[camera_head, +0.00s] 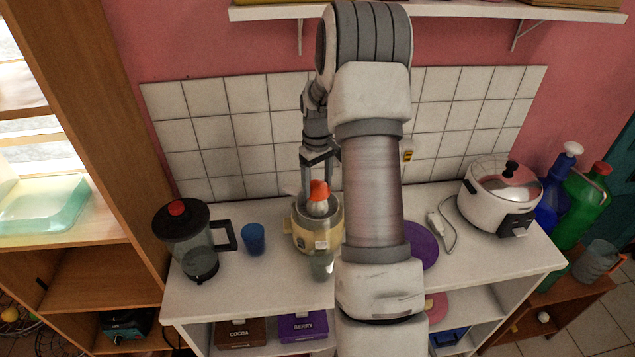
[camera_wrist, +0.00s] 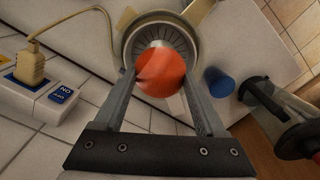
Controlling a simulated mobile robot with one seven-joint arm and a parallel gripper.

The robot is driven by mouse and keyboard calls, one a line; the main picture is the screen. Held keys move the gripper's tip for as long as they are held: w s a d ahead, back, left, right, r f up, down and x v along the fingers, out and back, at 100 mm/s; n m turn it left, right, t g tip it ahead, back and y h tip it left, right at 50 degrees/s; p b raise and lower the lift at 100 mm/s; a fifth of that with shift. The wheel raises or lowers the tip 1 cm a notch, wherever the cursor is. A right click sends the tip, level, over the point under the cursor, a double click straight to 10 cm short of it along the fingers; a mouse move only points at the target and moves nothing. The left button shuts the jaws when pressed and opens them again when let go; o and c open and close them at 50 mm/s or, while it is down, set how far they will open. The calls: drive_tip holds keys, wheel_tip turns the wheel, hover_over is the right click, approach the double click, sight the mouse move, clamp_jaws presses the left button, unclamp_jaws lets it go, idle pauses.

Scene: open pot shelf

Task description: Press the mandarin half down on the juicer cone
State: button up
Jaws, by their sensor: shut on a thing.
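The orange mandarin half (camera_head: 319,187) is held between the fingers of my gripper (camera_head: 320,182), over the pale cone (camera_head: 317,208) of the juicer. It also shows in the wrist view (camera_wrist: 161,72), in front of the ribbed juicer bowl (camera_wrist: 140,43), with the fingers on both sides of it. The cream juicer (camera_head: 304,239) stands upright on the white counter. The mandarin half hides most of the cone in the wrist view. In the head view it appears at the cone's top; I cannot tell how firmly they touch.
A blue cup (camera_head: 253,239) and a dark-lidded jug (camera_head: 197,243) stand left of the juicer. A clear glass (camera_head: 321,267) is at its front. A purple plate (camera_head: 424,246) and a rice cooker (camera_head: 495,204) stand right. A power strip (camera_wrist: 42,98) is near the wall.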

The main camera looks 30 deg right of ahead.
drive_tip(key=shift+f, duration=0.15)
drive_tip(key=shift+f+b, duration=0.85)
drive_tip(key=shift+f, duration=0.2)
drive_tip(key=shift+f+b, duration=0.6)
drive_tip(key=shift+f, duration=0.2)
idle(3.1)
drive_tip(key=shift+r, duration=0.15)
idle(1.9)
drive_tip(key=shift+r+p, duration=2.15)
drive_tip(key=shift+r, duration=1.25)
